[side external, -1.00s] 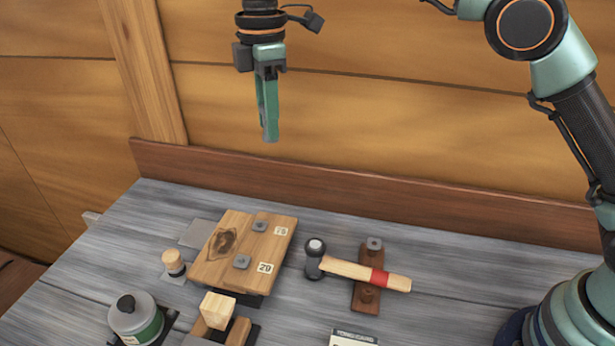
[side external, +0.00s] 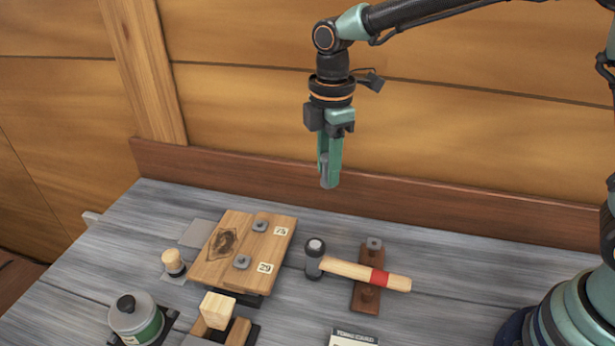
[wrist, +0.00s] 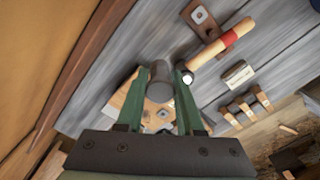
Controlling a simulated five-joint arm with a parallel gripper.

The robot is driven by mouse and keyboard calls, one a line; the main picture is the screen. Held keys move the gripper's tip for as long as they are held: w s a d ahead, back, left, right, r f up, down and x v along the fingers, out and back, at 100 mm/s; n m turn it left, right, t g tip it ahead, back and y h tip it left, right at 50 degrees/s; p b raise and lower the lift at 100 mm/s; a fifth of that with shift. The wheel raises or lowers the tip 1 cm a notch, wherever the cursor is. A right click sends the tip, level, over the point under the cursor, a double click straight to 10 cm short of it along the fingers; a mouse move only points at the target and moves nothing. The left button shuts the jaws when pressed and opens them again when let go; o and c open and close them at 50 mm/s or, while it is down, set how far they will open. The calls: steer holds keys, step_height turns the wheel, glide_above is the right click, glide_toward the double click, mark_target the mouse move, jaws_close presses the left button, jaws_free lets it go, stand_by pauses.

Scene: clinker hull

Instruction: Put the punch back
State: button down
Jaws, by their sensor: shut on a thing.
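My gripper (side external: 327,176) hangs above the bench, near the back wall, up and to the right of the hammer's head. It is shut on the punch (side external: 325,172), a grey metal cylinder that points down between the green fingers. The punch also shows between the fingertips in the wrist view (wrist: 160,82). A brown wooden block (side external: 366,296) lies under the hammer (side external: 345,268), with a grey square fitting (side external: 374,243) at its far end. The hammer's handle crosses over the block and hides its middle.
A wooden board (side external: 228,240) with grey square plates and number labels lies left of the hammer. A small brush-like tool (side external: 173,262), a lidded pot (side external: 135,317), wooden blocks (side external: 217,308) and a card (side external: 353,338) stand nearer. The bench's back right is clear.

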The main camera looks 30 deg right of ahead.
step_height(320, 180, down, 16)
steer(key=shift+r, duration=0.1)
stand_by(0.4)
steer(key=c, duration=0.5)
jaws_free()
steer(key=shift+f, duration=0.2)
steer(key=shift+c, duration=0.2)
steer(key=shift+r, duration=0.1)
step_height(320, 180, up, 12)
steer(key=s+d+r+m+t, duration=0.2)
steer(key=s+d+r+m, duration=0.3)
steer(key=d+m, duration=0.3)
steer(key=s+d+r+m+t, duration=0.3)
steer(key=s+d+r+m, duration=0.3)
steer(key=s+d+m, duration=0.2)
steer(key=shift+r+m+t, duration=0.25)
steer(key=shift+m+t, duration=0.05)
